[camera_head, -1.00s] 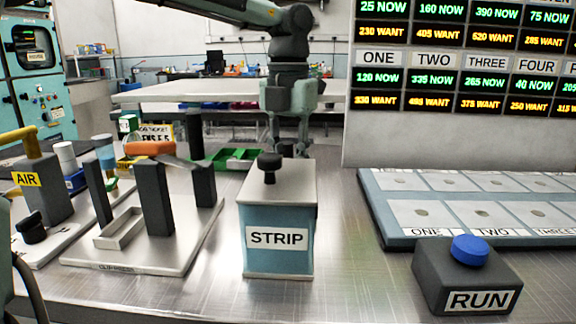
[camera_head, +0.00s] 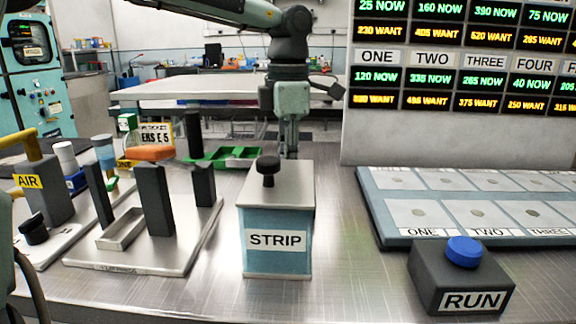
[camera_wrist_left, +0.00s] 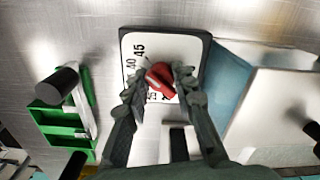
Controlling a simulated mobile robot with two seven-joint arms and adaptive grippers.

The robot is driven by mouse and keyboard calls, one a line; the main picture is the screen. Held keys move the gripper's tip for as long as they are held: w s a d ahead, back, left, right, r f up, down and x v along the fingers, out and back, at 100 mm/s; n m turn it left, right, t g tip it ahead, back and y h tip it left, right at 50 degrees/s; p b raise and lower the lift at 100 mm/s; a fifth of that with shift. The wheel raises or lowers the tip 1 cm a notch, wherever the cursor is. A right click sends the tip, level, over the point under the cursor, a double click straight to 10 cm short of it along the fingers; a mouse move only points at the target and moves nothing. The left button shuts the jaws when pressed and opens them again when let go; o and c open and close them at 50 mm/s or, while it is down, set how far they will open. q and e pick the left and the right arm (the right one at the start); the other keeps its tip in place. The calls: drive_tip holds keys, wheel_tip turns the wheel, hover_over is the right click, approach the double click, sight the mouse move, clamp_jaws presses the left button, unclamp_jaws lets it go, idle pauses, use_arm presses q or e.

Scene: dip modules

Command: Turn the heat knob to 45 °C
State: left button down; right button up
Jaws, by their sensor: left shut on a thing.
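The red heat knob (camera_wrist_left: 160,78) sits on a white dial plate with a dark border (camera_wrist_left: 172,45) in the left wrist view. The printed numbers 45 and 40 are readable on its left part; lower figures are partly covered by the fingers. My left gripper (camera_wrist_left: 159,80) has its fingers on both sides of the knob and is shut on it. Which number the knob points to I cannot tell. In the head view my left gripper (camera_head: 289,142) reaches down behind the STRIP box, which hides its fingertips, the knob and the dial. My right gripper is not in view.
The STRIP box (camera_head: 278,242) with a black top knob stands close in front of the gripper. A green tray (camera_head: 225,156) lies to its left, beside a post stand (camera_head: 135,262). The RUN button box (camera_head: 462,280) and a module board (camera_head: 385,222) are at right.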

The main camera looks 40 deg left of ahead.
use_arm(q)
drive_tip(key=shift+m, duration=0.7)
drive_tip(key=c, duration=1.3)
unclamp_jaws()
drive_tip(key=shift+o, duration=0.2)
drive_tip(key=shift+r, duration=0.1)
wheel_tip(320, 180, up, 12)
